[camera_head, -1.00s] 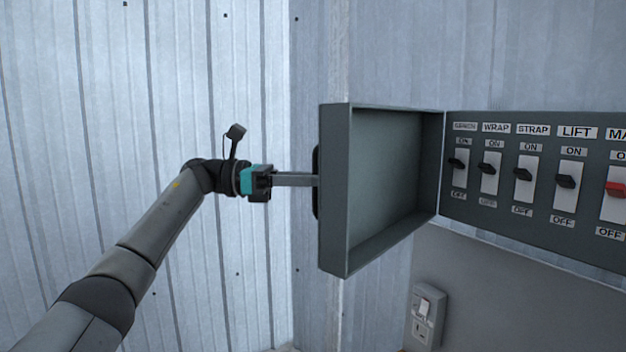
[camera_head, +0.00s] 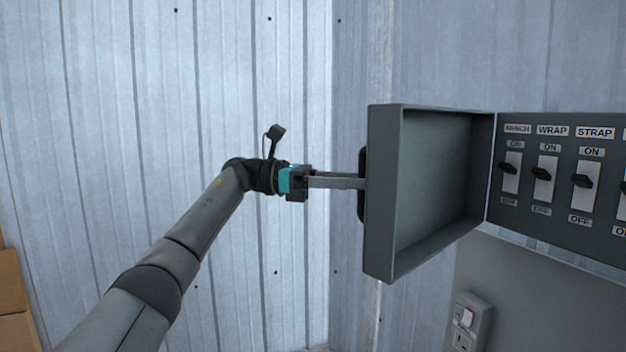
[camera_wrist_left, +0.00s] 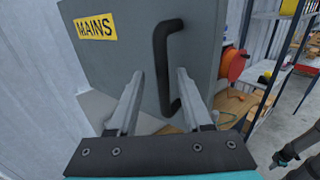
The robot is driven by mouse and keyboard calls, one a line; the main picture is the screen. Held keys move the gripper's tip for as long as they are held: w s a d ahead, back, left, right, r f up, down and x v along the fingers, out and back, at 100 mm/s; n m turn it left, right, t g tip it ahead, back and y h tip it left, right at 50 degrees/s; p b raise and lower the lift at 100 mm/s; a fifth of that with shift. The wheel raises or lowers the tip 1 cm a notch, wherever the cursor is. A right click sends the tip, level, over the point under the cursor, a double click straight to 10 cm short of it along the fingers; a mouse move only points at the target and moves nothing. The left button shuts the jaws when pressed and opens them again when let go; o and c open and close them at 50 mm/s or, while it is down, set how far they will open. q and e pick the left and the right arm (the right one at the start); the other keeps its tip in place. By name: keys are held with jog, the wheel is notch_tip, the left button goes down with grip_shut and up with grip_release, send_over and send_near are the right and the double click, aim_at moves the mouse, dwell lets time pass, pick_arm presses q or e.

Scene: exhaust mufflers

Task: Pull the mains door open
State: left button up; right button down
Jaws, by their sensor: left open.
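The mains door (camera_head: 430,185) is a grey box-shaped cover standing wide open on the left side of the switch panel (camera_head: 560,185). In the left wrist view the door's outer face (camera_wrist_left: 110,65) carries a yellow MAINS label (camera_wrist_left: 96,25) and a black bar handle (camera_wrist_left: 162,65). My left gripper (camera_head: 362,183) comes in from the left at the door's outer side, by the handle. In the left wrist view its fingers (camera_wrist_left: 160,98) are apart, one on each side of the handle, with gaps visible. My right gripper is not in the head view.
The panel has several black switches under labels such as WRAP and STRAP. A wall socket (camera_head: 467,322) sits below it. Corrugated metal wall stands behind my arm. Cardboard boxes (camera_head: 12,290) are at the far left. Shelving (camera_wrist_left: 270,75) shows right in the wrist view.

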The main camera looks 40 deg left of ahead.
pick_arm(q)
jog(key=p+v, duration=0.2)
jog(key=v, duration=1.1)
jog(key=shift+s+a, duration=0.25)
